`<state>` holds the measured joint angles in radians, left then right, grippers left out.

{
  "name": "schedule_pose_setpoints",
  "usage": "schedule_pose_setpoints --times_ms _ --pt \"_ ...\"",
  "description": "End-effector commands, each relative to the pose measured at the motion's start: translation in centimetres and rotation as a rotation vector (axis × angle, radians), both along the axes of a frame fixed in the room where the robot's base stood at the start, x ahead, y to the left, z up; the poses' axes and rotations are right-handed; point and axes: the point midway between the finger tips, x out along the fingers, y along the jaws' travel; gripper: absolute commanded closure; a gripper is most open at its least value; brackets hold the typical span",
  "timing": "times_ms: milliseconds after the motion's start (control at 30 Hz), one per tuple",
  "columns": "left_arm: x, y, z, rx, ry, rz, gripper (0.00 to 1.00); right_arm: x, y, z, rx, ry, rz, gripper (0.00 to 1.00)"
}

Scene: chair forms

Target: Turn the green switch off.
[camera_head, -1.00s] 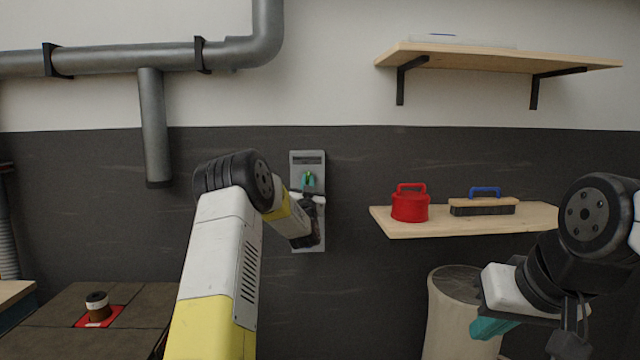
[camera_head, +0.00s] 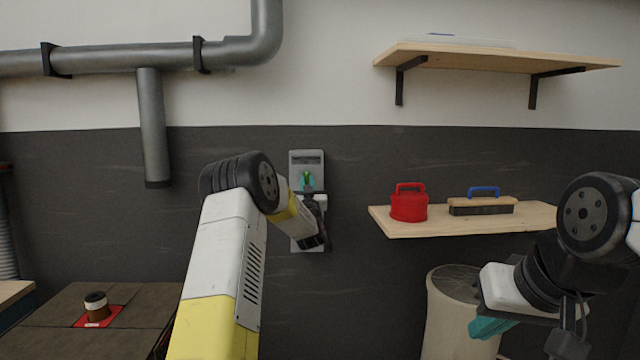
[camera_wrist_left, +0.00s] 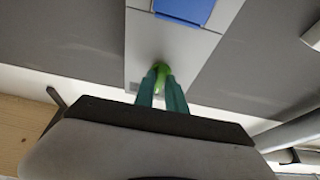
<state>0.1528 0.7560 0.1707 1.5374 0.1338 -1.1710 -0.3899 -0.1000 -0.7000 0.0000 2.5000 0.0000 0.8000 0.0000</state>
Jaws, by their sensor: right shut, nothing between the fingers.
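The green switch (camera_head: 308,179) sits on a tall grey panel (camera_head: 306,158) on the dark wall, near the middle of the head view. My left gripper (camera_head: 307,186) reaches up to it from below and hides the panel's middle. In the left wrist view, the two teal fingers (camera_wrist_left: 163,82) stand close together with the green switch (camera_wrist_left: 163,68) between their tips, apparently gripped. The lower part of the switch is covered by the fingers. My right gripper (camera_head: 488,328) is at the lower right, shut and empty, far from the panel.
A wooden shelf (camera_head: 400,228) right of the panel holds a red container (camera_head: 409,206) and a brush with a blue handle (camera_head: 483,203). A pale bin (camera_head: 450,310) stands below it. Grey pipes (camera_head: 155,130) run at the upper left. A red-based button (camera_head: 97,312) sits lower left.

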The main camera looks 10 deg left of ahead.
Motion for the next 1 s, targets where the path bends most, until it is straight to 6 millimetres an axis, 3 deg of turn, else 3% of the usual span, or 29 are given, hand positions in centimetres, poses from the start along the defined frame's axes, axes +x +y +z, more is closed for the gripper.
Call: schedule_pose_setpoints --times_ms 67,467,800,1000 --pt "0.0 0.0 0.0 0.001 0.001 0.0 0.67 0.0 0.0 0.0 0.0 0.0 0.0 1.0" --pt "-0.5 -0.2 -0.1 0.003 -0.001 0.0 0.66 0.0 0.0 0.0 0.0 0.0 0.0 1.0" --pt "-5.2 -1.6 -2.2 0.002 0.002 0.0 0.66 0.0 0.0 0.0 0.0 0.0 0.0 1.0" --pt "-6.8 -2.0 -2.9 0.002 0.001 0.0 0.66 0.0 0.0 0.0 0.0 0.0 0.0 1.0"
